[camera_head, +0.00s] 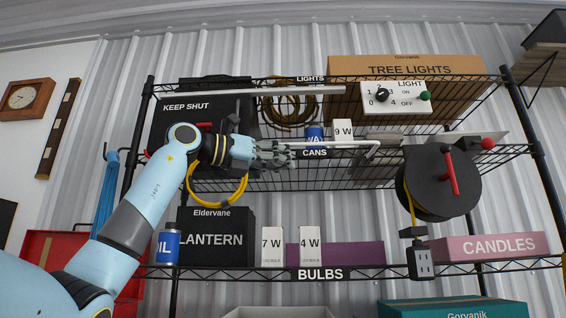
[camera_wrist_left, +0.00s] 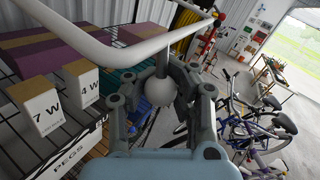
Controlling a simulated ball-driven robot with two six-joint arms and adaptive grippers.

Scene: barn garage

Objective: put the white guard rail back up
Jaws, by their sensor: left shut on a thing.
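The white guard rail (camera_head: 335,143) runs along the front of the middle shelf, by the CANS label, and has a bent right end. It crosses the upper part of the left wrist view (camera_wrist_left: 130,53), with a white ball knob (camera_wrist_left: 158,92) below it. My left gripper (camera_head: 286,155) is at the left part of the rail, in front of the shelf. In the left wrist view its fingers are closed around the ball knob. The rail's left end is hidden behind the gripper in the head view. My right gripper is not in view.
A cable reel (camera_head: 440,183) hangs at the right, close to the rail's bent end. A 9 W box (camera_head: 343,131) and a blue can (camera_head: 314,134) stand behind the rail. A light bar (camera_head: 250,91) runs along the upper shelf. Small boxes (camera_head: 310,243) stand on the shelf below.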

